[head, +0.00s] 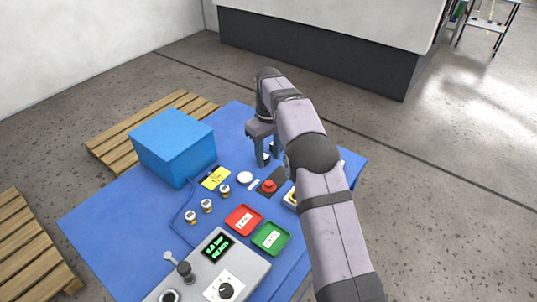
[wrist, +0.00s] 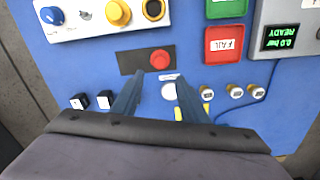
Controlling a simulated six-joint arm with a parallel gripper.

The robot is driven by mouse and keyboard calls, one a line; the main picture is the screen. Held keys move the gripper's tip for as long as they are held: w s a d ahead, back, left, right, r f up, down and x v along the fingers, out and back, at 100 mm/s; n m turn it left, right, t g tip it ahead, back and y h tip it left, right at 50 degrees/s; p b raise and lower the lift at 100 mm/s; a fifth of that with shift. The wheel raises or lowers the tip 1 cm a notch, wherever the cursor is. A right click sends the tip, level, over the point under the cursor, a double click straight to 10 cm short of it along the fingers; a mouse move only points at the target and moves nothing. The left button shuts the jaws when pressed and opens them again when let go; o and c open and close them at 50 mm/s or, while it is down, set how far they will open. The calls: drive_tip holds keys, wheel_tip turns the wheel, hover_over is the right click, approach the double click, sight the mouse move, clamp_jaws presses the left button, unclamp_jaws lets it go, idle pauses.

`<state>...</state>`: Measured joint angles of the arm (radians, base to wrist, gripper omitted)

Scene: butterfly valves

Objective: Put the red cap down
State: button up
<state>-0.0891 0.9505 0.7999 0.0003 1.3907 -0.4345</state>
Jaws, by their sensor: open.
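A round red cap (head: 269,186) sits on a dark rectangular plate (head: 278,175) on the blue table. In the wrist view the red cap (wrist: 160,59) stands near the right end of the dark plate (wrist: 130,62), just beyond the fingertips. My gripper (head: 268,157) is open and empty, pointing down over the table behind the plate. In the wrist view my gripper (wrist: 159,84) has its two fingers apart, with a white disc (wrist: 169,91) showing between them. The arm hides part of the table on the right in the head view.
A blue box (head: 173,145) stands at the back left. Several small valves (head: 207,205) stand in a row left of a red tray (head: 244,219) and a green tray (head: 271,238). A grey control box (head: 245,268) is in front. Two black cubes (wrist: 92,101) and a knob panel (wrist: 100,20) are nearby.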

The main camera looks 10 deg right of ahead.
drive_tip(key=shift+r, duration=0.65)
drive_tip(key=shift+s, duration=0.1)
drive_tip(key=s+d+f+m, duration=0.1)
drive_tip(key=s+m, duration=0.1)
drive_tip(key=s, duration=0.9)
drive_tip(key=s+d+f+m, duration=0.2)
drive_tip(key=s, duration=0.9)
drive_tip(key=s+d+f+m, duration=0.1)
drive_tip(key=s+d+m, duration=0.1)
drive_tip(key=s, duration=1)
drive_tip(key=shift+f, duration=0.3)
